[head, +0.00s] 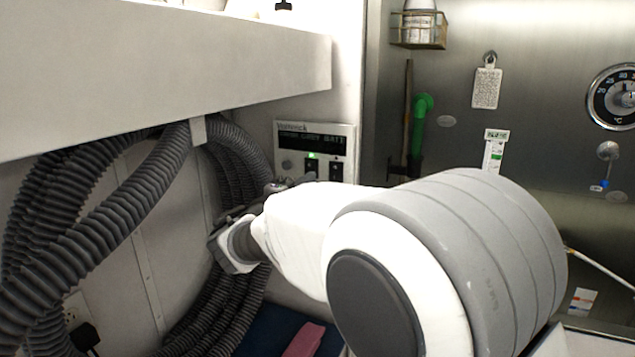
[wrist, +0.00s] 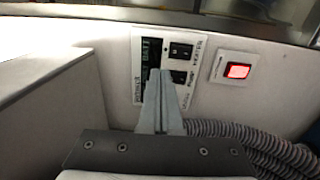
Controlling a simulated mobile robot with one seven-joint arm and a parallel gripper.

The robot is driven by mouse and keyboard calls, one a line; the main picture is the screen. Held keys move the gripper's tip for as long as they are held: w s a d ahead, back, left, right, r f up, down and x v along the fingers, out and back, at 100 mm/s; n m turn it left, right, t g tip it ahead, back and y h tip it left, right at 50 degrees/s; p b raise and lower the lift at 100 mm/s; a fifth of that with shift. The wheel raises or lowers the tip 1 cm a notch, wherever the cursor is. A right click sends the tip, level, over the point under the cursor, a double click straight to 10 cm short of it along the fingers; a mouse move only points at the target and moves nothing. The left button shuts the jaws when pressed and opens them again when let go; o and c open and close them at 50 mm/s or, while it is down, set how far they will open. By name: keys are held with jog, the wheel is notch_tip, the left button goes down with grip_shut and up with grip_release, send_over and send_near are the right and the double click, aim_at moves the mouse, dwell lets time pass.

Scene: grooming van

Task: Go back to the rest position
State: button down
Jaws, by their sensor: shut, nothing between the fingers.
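My gripper shows in the wrist view (wrist: 160,78), its two grey fingers shut together with nothing between them. The fingertips point at a control panel (wrist: 165,70) with a dark display and black switches, and overlap its lower part in that picture. I cannot tell whether they touch it. In the head view my white and grey arm reaches in from the lower right, and the wrist is in front of the hoses just below the same panel (head: 312,150). A green light glows on the panel there. The fingertips are hard to make out in the head view.
Ribbed grey hoses (head: 75,235) hang on the left wall beneath a white overhead cabinet (head: 180,75). A red lit switch (wrist: 238,70) sits beside the panel. A pink item (head: 304,340) lies below.

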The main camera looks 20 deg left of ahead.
jog(key=s+d+m+g+h, duration=0.2)
jog(key=d+m+g+h, duration=0.25)
jog(key=d, duration=1.35)
jog(key=s+d+f+m+g, duration=0.2)
jog(key=s+d+g, duration=0.15)
jog(key=d, duration=0.25)
jog(key=s+d+f+m+g, duration=0.2)
jog(key=s+d, duration=0.2)
jog(key=d, duration=0.3)
jog(key=s+d+f+m+g+y, duration=0.1)
jog(key=s+f+m+y, duration=0.2)
jog(key=s, duration=0.8)
jog(key=s+d+f+m+g+y, duration=0.2)
jog(key=s+f+m+y, duration=0.2)
jog(key=s, duration=0.6)
jog(key=shift+s+d+f+m, duration=0.2)
jog(key=shift+s+f+m, duration=0.15)
jog(key=shift+y, duration=0.25)
